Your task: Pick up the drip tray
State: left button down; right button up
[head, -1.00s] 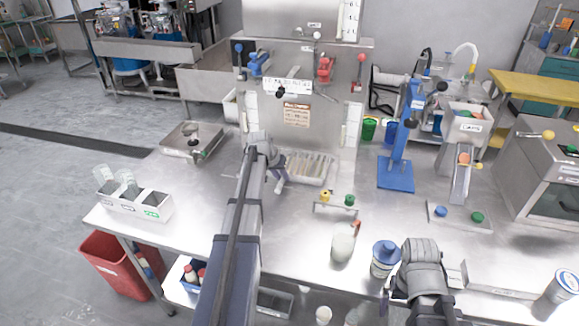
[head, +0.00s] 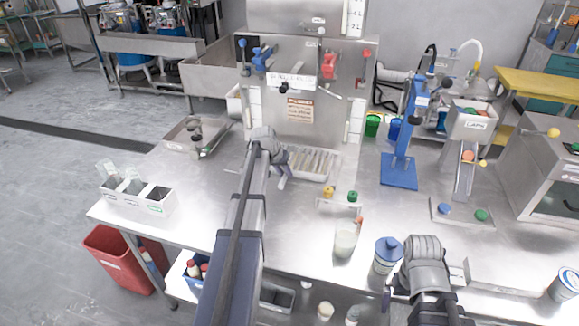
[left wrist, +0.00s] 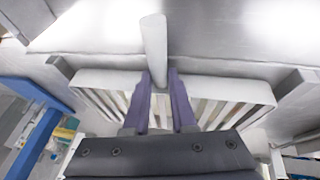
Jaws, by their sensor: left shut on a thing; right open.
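The drip tray (head: 318,162) is a pale shallow tray with slats, on the steel counter at the foot of the large machine. It also fills the middle of the left wrist view (left wrist: 235,92). My left gripper (head: 284,178) is at the tray's left side in the head view. In the left wrist view my left fingers (left wrist: 160,88) are shut on a pale, rod-like handle (left wrist: 154,48) at the tray's edge. Whether the tray is clear of the counter I cannot tell. My right gripper (head: 388,290) is open near the counter's front edge, partly hidden by its own wrist.
A small stand with yellow and green knobs (head: 338,204), a pale jug (head: 345,240) and a blue-lidded jar (head: 386,256) stand in front of the tray. A blue press (head: 400,165) stands to the right.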

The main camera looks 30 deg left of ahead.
pick_arm(q)
jog(key=shift+r, duration=0.1)
notch_tip(320, 180, up, 10)
jog(key=p, duration=1)
